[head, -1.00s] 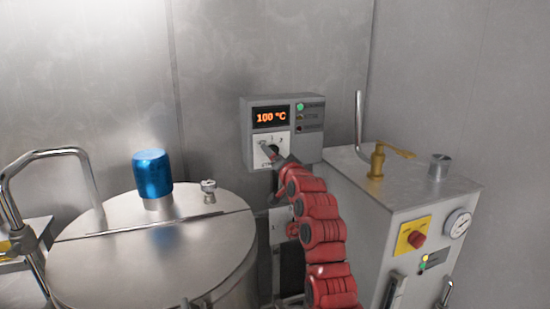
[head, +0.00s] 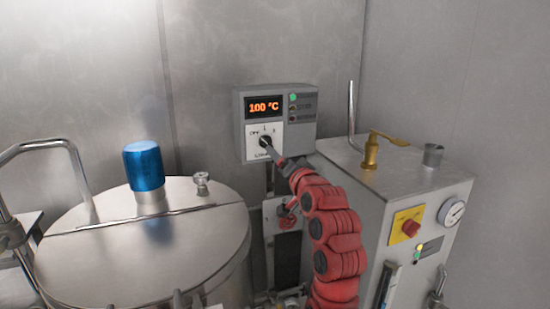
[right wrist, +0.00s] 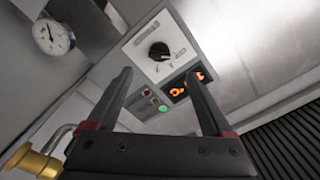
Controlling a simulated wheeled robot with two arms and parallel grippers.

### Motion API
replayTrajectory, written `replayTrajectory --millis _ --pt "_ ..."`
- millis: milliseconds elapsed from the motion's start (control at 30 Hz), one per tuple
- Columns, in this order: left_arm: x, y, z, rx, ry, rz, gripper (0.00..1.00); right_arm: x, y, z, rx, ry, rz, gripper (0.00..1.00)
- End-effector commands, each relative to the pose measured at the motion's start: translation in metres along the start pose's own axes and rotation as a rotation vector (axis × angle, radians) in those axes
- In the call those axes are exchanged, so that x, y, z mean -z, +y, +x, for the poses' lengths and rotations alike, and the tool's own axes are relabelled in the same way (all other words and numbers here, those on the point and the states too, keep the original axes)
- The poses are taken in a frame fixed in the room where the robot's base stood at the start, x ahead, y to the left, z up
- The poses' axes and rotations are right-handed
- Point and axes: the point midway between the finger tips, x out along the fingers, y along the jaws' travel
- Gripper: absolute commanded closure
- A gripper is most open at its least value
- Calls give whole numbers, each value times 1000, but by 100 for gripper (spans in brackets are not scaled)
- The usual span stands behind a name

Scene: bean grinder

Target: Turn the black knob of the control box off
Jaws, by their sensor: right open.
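The grey control box (head: 304,136) is fixed to the wall and its orange display reads 100 °C. Its black knob (head: 265,142) sits on a white plate below the display. The knob also shows in the right wrist view (right wrist: 159,51), beyond my fingertips; its exact setting is too small to read. My right gripper (right wrist: 160,74) is open and empty, its two dark fingers spread with the knob's plate ahead between and past them. In the head view the red right arm reaches up from below, its fingers just below the knob. My left gripper is not in view.
A steel tank with a blue cap (head: 144,165) stands at the left. A steel cabinet (head: 375,205) with a brass valve (head: 371,150), a gauge (head: 452,212) and a red button (head: 411,228) stands close right of my arm.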

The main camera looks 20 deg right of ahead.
Motion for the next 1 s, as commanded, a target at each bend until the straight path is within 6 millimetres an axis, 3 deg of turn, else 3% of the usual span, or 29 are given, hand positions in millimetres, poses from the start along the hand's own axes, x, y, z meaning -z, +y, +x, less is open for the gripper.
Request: replayTrajectory --millis 200,400,1000 --pt "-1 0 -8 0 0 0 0 -1 2 -40 0 1 1 15" --pt "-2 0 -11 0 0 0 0 0 0 -61 1 1 1 15" --pt "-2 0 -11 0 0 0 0 -1 1 -66 -1 -2 1 15"
